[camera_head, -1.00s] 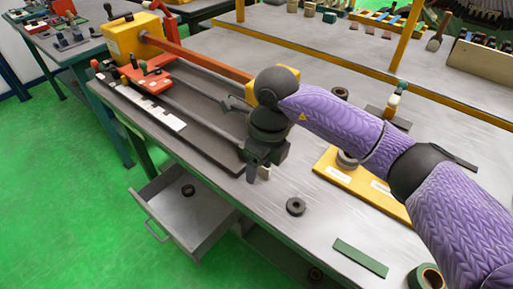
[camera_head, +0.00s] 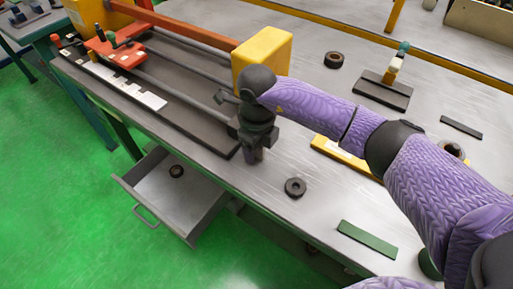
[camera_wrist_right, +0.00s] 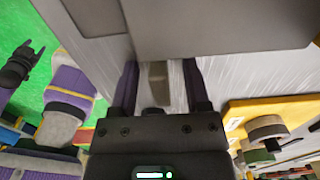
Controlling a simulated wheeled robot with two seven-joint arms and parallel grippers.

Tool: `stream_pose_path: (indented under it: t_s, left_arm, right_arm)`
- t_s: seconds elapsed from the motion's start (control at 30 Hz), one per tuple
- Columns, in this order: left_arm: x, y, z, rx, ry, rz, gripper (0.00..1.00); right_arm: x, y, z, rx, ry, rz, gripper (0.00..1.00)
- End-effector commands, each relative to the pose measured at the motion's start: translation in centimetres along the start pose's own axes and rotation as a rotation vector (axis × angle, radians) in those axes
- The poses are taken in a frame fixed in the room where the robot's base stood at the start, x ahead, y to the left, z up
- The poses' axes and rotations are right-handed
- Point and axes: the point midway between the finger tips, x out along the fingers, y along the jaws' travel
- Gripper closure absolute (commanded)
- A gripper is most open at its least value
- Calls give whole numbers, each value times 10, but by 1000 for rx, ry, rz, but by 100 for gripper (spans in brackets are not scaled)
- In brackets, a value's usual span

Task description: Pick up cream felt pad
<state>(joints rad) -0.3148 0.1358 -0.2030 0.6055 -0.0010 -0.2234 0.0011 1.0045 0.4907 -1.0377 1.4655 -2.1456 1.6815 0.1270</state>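The cream felt pad (camera_wrist_right: 158,84) shows in the right wrist view as a small tan block on the metal tabletop. In the head view my own right gripper hides it. My right gripper (camera_head: 252,156) points down over the bench near its front edge. In the right wrist view its two dark fingers (camera_wrist_right: 161,88) stand apart, one on each side of the pad, with a gap on both sides. A dark pronged shape at the far left of the right wrist view looks like my left gripper (camera_wrist_right: 20,66); its opening is unclear.
A dark fixture plate (camera_head: 190,113) with rails lies left of the gripper, beside a yellow block (camera_head: 264,52). A black ring (camera_head: 295,187), a green strip (camera_head: 367,240) and a yellow board (camera_head: 345,157) lie to the right. An open drawer (camera_head: 168,192) juts out below the bench front.

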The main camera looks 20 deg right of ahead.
Motion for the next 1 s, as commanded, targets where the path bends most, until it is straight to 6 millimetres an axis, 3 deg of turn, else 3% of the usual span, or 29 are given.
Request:
stream_pose_path:
  t_s: [0.03,0.27,0.67,1.0]
  left_arm:
    - [0,0,-2,-1,3,0,41]
    - [0,2,-9,-3,16,2,41]
    - [-2,6,-5,-3,11,9,41]
    - [-26,15,-11,-7,32,26,41]
  right_arm:
    - [0,0,0,0,0,0,51]
    - [-1,0,0,0,0,0,100]
    - [-5,0,0,0,-2,-1,100]
    - [-87,0,0,-1,-3,-2,100]
